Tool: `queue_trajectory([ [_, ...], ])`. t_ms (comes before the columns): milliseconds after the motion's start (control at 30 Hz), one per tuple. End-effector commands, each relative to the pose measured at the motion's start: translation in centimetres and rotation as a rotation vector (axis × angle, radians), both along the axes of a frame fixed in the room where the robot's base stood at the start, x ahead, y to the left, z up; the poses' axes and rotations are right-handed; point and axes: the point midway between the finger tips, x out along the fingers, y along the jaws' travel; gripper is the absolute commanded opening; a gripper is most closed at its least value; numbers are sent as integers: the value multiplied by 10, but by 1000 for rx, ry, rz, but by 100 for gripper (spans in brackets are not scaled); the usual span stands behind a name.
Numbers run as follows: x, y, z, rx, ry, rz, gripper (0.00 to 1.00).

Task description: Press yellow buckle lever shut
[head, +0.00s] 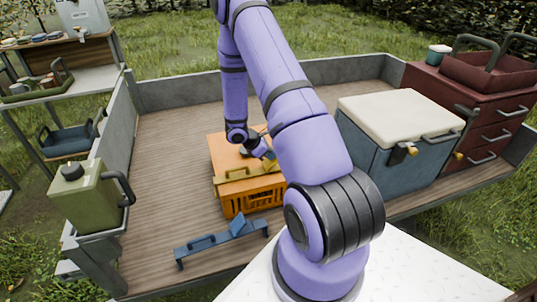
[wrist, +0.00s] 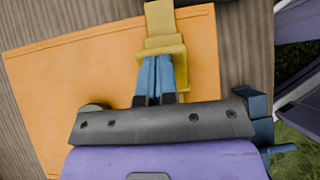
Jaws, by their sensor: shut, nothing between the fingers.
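An orange crate (head: 252,196) with a flat orange lid stands on the wooden trailer bed. The lid (wrist: 75,90) fills much of the wrist view. A yellow buckle lever (wrist: 166,42) shows at the top of the wrist view, at the lid's edge. In the head view a bit of yellow (head: 270,163) shows beside my gripper (head: 268,156), partly hidden by my arm. My gripper's blue fingers (wrist: 155,62) are shut and empty, with their tips against or just beside the yellow lever. I cannot tell whether they touch, or how far the lever is closed.
A green jerrycan (head: 90,195) stands left. A cooler (head: 385,140) and a red drawer chest (head: 490,120) stand right. The bed behind the crate is clear.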

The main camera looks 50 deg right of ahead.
Motion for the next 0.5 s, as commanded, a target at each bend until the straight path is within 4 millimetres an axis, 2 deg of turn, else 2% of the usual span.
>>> queue_trajectory([
  [500,-13,-20,-13,346,-215,-3,0],
])
